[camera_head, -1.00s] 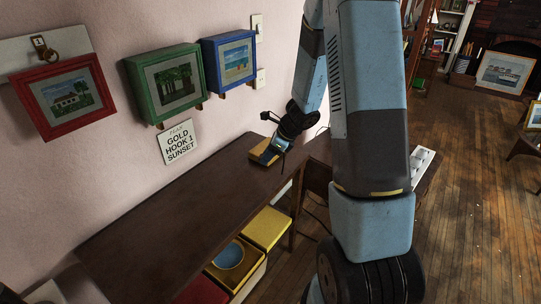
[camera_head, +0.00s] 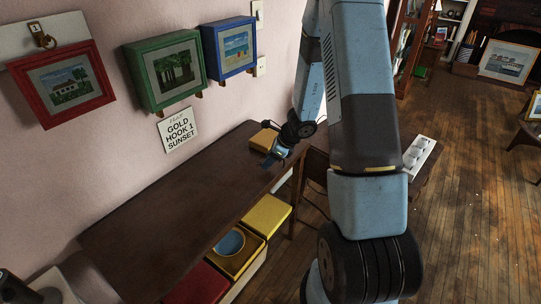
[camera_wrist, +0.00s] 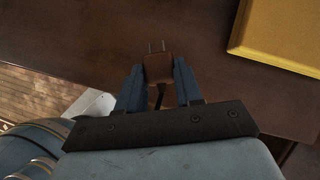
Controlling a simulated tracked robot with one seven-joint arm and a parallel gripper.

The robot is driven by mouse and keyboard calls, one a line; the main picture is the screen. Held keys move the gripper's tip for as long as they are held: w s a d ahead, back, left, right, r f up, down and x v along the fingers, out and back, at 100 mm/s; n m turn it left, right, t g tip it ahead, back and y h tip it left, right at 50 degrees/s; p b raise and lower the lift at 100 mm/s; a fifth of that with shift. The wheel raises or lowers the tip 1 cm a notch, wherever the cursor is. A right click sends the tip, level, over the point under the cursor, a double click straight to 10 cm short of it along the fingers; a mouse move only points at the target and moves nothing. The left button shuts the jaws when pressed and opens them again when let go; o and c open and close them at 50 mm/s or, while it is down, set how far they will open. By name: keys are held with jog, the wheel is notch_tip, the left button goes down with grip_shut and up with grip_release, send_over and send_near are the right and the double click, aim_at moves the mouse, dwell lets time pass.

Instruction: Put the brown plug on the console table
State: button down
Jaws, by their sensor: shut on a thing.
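The brown plug (camera_wrist: 158,68) shows in the wrist view, with its two metal prongs pointing away from my gripper. My gripper (camera_wrist: 158,82) is shut on it, one blue finger on each side. A dark cord runs back from the plug between the fingers. The dark brown console table (camera_head: 180,205) stands along the wall. In the head view my gripper (camera_head: 268,163) is over the table's far right end, near its front edge. The plug is too small to make out there. In the wrist view the tabletop (camera_wrist: 100,30) lies beneath the plug; I cannot tell whether they touch.
A yellow box (camera_head: 264,139) sits on the table's far end, close to my gripper. Yellow (camera_head: 267,215) and red (camera_head: 200,284) boxes stand below the front edge. A white power strip (camera_head: 419,156) is at right. The table's middle is clear.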

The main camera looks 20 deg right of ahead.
jog(key=shift+f, duration=0.3)
jog(key=c, duration=0.7)
grip_release()
jog(key=shift+o, duration=0.2)
jog(key=shift+r, duration=0.15)
jog(key=shift+s+d+r, duration=0.1)
jog(key=shift+d+r, duration=0.05)
jog(key=shift+r, duration=0.1)
jog(key=v, duration=1.2)
jog(key=shift+s+d+r, duration=0.15)
jog(key=shift+d+r, duration=0.05)
jog(key=shift+r, duration=0.15)
